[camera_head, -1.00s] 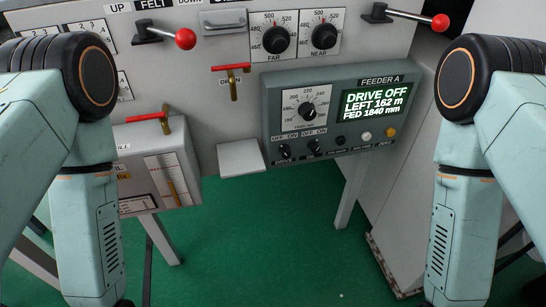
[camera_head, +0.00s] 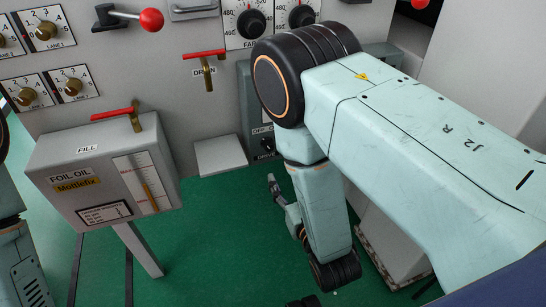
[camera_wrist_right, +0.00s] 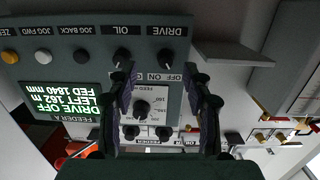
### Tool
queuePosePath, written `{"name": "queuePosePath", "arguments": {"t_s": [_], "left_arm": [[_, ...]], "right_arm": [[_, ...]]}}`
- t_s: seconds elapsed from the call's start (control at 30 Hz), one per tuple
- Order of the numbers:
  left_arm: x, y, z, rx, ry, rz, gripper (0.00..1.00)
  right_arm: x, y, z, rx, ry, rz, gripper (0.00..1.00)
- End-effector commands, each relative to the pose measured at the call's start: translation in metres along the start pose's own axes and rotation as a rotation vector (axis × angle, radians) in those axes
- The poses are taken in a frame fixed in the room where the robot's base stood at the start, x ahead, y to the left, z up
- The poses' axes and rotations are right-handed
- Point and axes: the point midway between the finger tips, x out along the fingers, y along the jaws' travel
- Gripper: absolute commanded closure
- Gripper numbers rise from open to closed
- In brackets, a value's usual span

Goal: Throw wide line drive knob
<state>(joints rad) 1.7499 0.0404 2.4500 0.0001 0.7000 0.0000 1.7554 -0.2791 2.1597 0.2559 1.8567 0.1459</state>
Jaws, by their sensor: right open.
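The drive knob (camera_wrist_right: 165,57) is a small black knob on the grey Feeder A box (camera_wrist_right: 70,110), which appears upside down in the right wrist view. Beside it is the oil knob (camera_wrist_right: 122,56). The screen (camera_wrist_right: 60,98) reads DRIVE OFF, LEFT 162 m, FED 1840 mm. My right gripper (camera_wrist_right: 160,88) is open and empty, its two dark fingers pointing at the box, with the drive knob beyond the gap between them. In the head view the right gripper (camera_head: 277,195) is low, near the box, which my arm mostly hides; the drive knob (camera_head: 267,144) shows at its edge.
A foil oil box (camera_head: 105,165) with a red-handled fill valve (camera_head: 125,116) stands at left. A drain valve (camera_head: 205,65), a pale ledge (camera_head: 221,155) and a red-ball lever (camera_head: 150,20) are on the panel. Green floor lies below.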

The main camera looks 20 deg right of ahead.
Motion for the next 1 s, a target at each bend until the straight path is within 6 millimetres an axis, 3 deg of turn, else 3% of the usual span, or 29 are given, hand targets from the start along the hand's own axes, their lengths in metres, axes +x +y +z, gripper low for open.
{"name": "queuePosePath", "arguments": {"t_s": [0.27, 0.7, 1.0], "left_arm": [[0.007, 0.0, 0.0, 0.001, 0.0, 0.0, 0.5], [0.027, 0.0, 0.0, 0.0, 0.0, 0.0, 0.5], [0.028, 0.0, 0.0, 0.0, 0.0, 0.0, 0.5]], "right_arm": [[0.013, -0.005, -0.019, 0.006, 0.109, -0.009, 0.5], [0.073, -0.005, -0.024, 0.006, 0.104, -0.008, 0.5], [0.081, -0.007, -0.025, 0.005, 0.101, -0.011, 0.5]]}}
